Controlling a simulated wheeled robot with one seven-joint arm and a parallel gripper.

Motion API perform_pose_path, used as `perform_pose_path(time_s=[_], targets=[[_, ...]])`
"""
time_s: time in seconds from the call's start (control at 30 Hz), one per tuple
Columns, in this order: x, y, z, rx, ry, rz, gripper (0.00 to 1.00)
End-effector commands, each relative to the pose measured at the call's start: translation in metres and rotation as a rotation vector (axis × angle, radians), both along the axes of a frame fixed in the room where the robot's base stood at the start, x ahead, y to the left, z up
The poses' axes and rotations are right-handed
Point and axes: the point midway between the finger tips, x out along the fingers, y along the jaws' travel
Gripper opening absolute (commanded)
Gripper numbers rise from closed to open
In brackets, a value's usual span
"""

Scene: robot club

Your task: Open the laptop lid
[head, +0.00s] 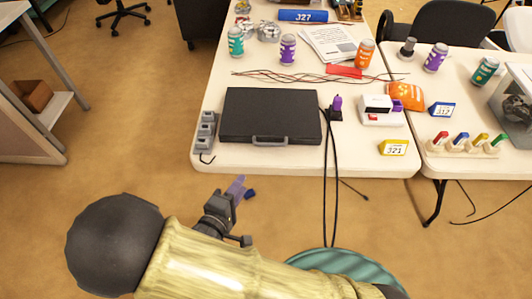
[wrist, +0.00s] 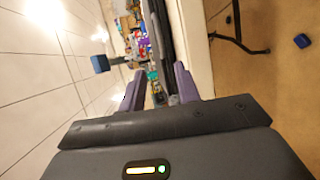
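The laptop (head: 270,114) is a flat dark slab with its lid shut, lying near the front edge of the white table. A grey loop-shaped handle (head: 270,140) sticks out of its front edge. My gripper (head: 241,188) has purple fingers and is in front of the table edge, below and left of the handle in the head view, apart from the laptop. In the wrist view my gripper (wrist: 158,88) has its two fingers spread with nothing held between them. A dark long band beyond the fingers may be the laptop, seen edge-on.
A grey power strip (head: 206,130) lies left of the laptop. A dark block with a purple piece (head: 336,107) and black cables stand at its right. A yellow 321 sign (head: 394,147) is farther right. Cans, papers and wires lie behind.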

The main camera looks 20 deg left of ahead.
Motion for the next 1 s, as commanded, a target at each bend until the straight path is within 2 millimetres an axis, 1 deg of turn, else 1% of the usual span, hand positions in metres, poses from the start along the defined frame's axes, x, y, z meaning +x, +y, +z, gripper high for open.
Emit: perform_pose_path(time_s=[0.3, 0.47, 0.57, 0.67, 1.0], targets=[[-0.003, 0.000, 0.000, -0.015, -0.012, 0.001, 0.33], [0.001, 0.000, -0.001, -0.014, -0.012, 0.001, 0.33], [0.010, -0.002, -0.002, -0.013, -0.012, 0.002, 0.33], [0.023, -0.004, -0.005, -0.015, -0.013, 0.002, 0.33], [0.082, -0.014, -0.017, -0.013, -0.011, -0.001, 0.33]])
